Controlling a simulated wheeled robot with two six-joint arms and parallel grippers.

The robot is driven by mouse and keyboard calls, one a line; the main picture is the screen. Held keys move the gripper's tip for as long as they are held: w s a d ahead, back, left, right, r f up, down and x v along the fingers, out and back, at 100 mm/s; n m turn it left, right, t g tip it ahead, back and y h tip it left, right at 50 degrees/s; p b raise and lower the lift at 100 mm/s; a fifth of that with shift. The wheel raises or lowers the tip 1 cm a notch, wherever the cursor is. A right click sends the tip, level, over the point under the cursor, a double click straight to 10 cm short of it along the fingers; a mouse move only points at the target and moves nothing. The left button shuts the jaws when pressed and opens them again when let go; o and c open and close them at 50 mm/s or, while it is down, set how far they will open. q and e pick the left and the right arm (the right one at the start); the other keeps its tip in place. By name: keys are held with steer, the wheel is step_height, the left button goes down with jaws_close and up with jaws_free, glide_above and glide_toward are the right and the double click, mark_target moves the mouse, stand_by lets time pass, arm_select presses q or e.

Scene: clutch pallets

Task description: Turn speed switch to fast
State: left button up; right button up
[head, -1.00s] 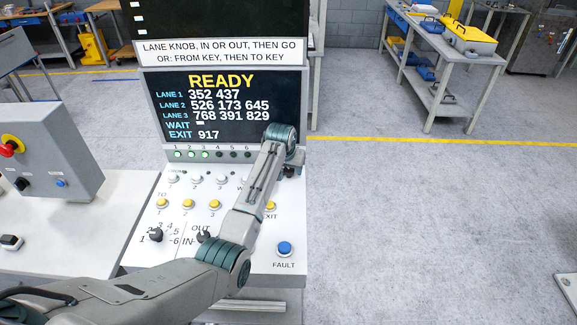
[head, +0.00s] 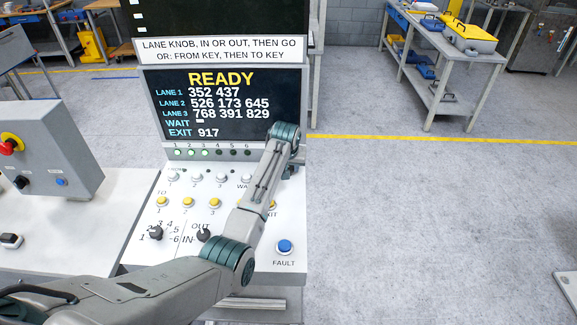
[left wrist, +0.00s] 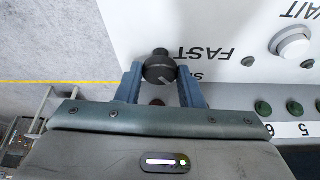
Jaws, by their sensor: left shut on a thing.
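The speed switch is a black round knob (left wrist: 160,68) on the pale panel, seen in the left wrist view. My right gripper is not in view.
The console panel (head: 150,215) holds white and yellow buttons, a lane knob (head: 156,232), an in/out knob (head: 204,235) and a blue fault button (head: 285,246). The screen (head: 225,105) above reads READY. A grey box with a red button (head: 7,149) stands left.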

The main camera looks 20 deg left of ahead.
arm_select(q)
steer(key=n, duration=0.1)
steer(key=n+y, duration=0.1)
steer(key=n, duration=0.1)
steer(key=shift+w+d+n, duration=0.1)
steer(key=shift+d+n, duration=0.05)
steer(key=shift+n, duration=0.15)
steer(key=shift+n+g+y, duration=0.4)
steer(key=shift+n+y, duration=0.1)
steer(key=shift+n, duration=0.4)
steer(key=shift+w+d+n+g+y+b, duration=0.1)
steer(key=shift+n+g+y+b, duration=0.2)
steer(key=shift+n+b, duration=0.6)
steer(key=shift+w+n+g+y+b, duration=0.1)
steer(key=shift+n+g+y+b, duration=0.25)
steer(key=shift+n, duration=1.05)
steer(key=o, duration=1)
steer(key=shift+s, duration=0.1)
steer(key=shift+c, duration=0.2)
steer(key=shift+d+r, duration=0.1)
